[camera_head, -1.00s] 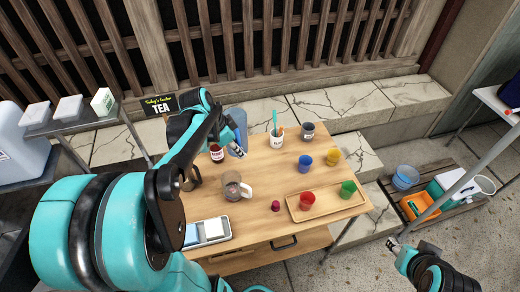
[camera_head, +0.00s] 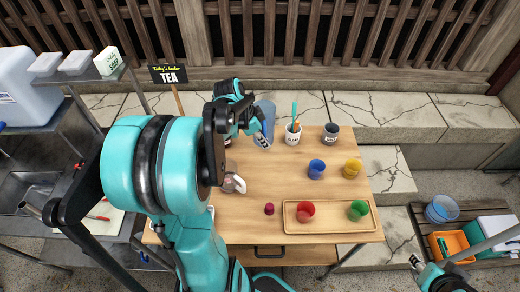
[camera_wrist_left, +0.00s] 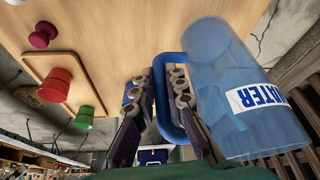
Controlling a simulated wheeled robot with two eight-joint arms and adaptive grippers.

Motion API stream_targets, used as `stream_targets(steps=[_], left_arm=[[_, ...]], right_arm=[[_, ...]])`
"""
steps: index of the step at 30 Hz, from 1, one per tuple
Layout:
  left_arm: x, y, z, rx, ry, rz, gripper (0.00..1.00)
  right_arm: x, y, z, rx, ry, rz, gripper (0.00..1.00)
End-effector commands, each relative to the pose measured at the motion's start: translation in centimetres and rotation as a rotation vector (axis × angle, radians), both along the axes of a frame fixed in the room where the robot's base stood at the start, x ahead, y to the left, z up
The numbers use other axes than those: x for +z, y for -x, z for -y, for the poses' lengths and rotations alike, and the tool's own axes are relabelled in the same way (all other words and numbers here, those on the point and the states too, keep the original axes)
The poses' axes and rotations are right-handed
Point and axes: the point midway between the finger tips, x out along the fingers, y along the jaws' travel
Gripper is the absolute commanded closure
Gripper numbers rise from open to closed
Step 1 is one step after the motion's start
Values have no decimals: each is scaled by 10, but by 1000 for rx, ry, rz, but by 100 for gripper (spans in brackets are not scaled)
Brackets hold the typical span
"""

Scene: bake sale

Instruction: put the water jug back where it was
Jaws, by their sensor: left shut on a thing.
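The water jug (camera_head: 265,110) is translucent blue and stands at or just above the back edge of the wooden table (camera_head: 285,175), left of the white utensil cup. My left gripper (camera_head: 262,137) is at its front. In the left wrist view, the jug (camera_wrist_left: 225,60) shows its white WATER label, and my left gripper (camera_wrist_left: 160,95) is shut on its blue handle. Whether the jug's base touches the table is hidden. My right gripper (camera_head: 415,262) is at the lower right, away from the table; its jaws are too small to read.
The utensil cup (camera_head: 293,135) and a dark cup (camera_head: 331,132) stand right of the jug. Blue (camera_head: 316,169) and yellow (camera_head: 352,168) cups stand farther forward. A tray (camera_head: 330,226) holds red and green cups. A clear mug (camera_head: 232,181) is near my arm. The table's middle is clear.

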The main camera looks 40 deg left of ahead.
Motion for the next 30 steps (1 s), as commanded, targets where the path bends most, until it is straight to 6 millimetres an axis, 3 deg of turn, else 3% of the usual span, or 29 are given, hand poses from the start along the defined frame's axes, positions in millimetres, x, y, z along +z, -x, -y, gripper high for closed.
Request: stream_targets(steps=[6,10,17,29,30], left_arm=[[-14,-6,-22,0,1,-1,100],[-22,-6,-23,-1,0,0,100],[-54,-6,-23,-1,0,0,100],[-58,-6,-22,0,1,-1,100],[-57,-6,-22,0,1,-1,80]], right_arm=[[-8,0,0,0,0,0,60],[-12,0,0,0,0,0,60],[-27,0,0,0,0,0,60],[-29,0,0,0,0,0,60],[-28,0,0,0,0,0,60]])
